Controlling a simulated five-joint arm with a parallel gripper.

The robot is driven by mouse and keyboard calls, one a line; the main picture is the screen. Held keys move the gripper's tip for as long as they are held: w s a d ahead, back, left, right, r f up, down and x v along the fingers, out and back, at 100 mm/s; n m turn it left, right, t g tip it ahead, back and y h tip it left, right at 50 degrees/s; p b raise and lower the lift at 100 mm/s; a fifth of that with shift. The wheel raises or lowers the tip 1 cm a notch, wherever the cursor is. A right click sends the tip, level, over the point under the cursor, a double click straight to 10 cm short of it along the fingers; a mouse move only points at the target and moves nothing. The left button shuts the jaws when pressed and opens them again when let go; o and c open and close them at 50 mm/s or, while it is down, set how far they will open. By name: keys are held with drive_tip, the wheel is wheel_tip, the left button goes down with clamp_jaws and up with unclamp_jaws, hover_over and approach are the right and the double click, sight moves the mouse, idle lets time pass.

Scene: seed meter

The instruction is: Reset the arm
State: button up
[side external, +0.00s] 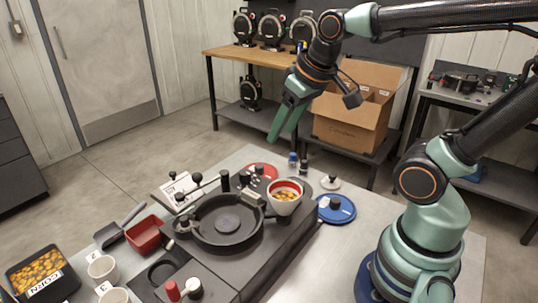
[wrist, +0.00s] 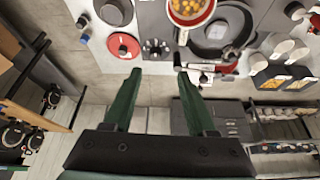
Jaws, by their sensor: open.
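My gripper (side external: 286,122) hangs in the air above the far side of the work table, with its fingers pointing down. In the wrist view my gripper (wrist: 160,85) shows two green fingers spread apart with nothing between them. The seed meter (side external: 227,222) stands on the table as a dark round housing on a black base. A white and red cup (side external: 285,204) with yellow-orange seeds inside sits at its right; the cup also shows at the top of the wrist view (wrist: 190,10). My gripper is apart from all of these.
A blue disc (side external: 337,212) and a red disc (side external: 262,170) lie on the table. A red bin (side external: 146,238), white cups (side external: 103,269) and a CORN tray (side external: 42,270) stand at the left. A cardboard box (side external: 352,118) is behind. Air around my gripper is clear.

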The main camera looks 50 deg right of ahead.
drive_tip(key=shift+s+a+f+n+t, duration=0.15)
drive_tip(key=shift+s+a+n+t, duration=0.2)
drive_tip(key=shift+s+a, duration=0.5)
drive_tip(key=shift+w+a, duration=0.1)
drive_tip(key=o, duration=0.5)
drive_tip(key=shift+o, duration=0.9)
drive_tip(key=shift+w+d, duration=0.2)
drive_tip(key=shift+d, duration=0.05)
drive_tip(key=w+d+m+g, duration=0.3)
drive_tip(key=d+m, duration=0.4)
drive_tip(key=m, duration=0.2)
drive_tip(key=w+d+m+g, duration=0.3)
drive_tip(key=d+m, duration=0.5)
drive_tip(key=m, duration=0.1)
wheel_tip(320, 180, down, 10)
drive_tip(key=shift+a+f, duration=0.15)
drive_tip(key=shift+f, duration=0.05)
drive_tip(key=shift+w+r, duration=0.1)
